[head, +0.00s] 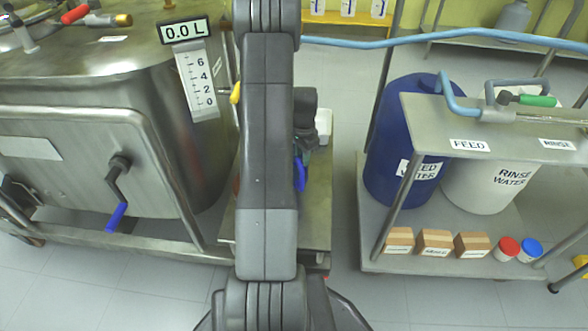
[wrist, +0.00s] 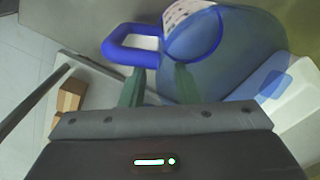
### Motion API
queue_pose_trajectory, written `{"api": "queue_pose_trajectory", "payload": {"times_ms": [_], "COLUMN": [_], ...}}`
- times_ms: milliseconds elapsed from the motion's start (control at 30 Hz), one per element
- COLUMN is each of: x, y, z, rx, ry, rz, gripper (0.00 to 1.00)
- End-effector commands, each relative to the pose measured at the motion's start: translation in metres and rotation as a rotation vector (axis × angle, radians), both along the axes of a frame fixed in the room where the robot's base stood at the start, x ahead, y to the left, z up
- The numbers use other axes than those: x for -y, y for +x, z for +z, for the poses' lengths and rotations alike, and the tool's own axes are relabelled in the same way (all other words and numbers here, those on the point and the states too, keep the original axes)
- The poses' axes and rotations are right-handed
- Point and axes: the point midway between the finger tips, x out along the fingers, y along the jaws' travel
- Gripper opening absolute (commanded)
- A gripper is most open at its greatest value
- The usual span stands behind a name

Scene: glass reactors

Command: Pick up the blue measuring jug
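The blue measuring jug (wrist: 225,60) is large in the wrist view, with a see-through body, a bright blue rim and a blue loop handle (wrist: 115,48) on its left. In the head view only a blue piece (head: 300,173), seemingly of the jug, shows beside my arm; the rest is hidden behind the arm. My gripper (wrist: 160,73) has two green fingers set apart, their tips close to where the handle meets the jug. The fingers look open; whether either touches the jug cannot be told.
A steel vessel (head: 90,165) with a crank stands left of my arm. On the right, a rack holds a blue feed drum (head: 385,150), a white rinse drum (head: 490,187) and several small boxes (head: 435,242). A blue hose (head: 400,42) crosses behind. Floor shows between vessel cart and rack.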

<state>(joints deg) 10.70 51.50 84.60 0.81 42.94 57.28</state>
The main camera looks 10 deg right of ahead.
Motion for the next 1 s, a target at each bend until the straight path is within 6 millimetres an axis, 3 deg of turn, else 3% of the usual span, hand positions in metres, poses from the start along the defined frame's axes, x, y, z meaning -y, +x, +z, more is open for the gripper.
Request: {"api": "queue_pose_trajectory", "payload": {"times_ms": [200, 300, 533, 667, 1000], "x": [-0.001, -0.001, 0.0, 0.0, 0.0], "y": [0.0, 0.0, 0.0, 0.0, 0.001], "z": [-0.038, -0.047, -0.047, -0.047, -0.046], "rx": [-0.004, -0.002, -0.001, -0.001, -0.001], "ry": [0.001, 0.0, 0.001, 0.001, 0.0], "rz": [0.0, 0.0, 0.0, 0.0, 0.0], "gripper": [0.28, 0.28, 0.26, 0.01, 0.0]}}
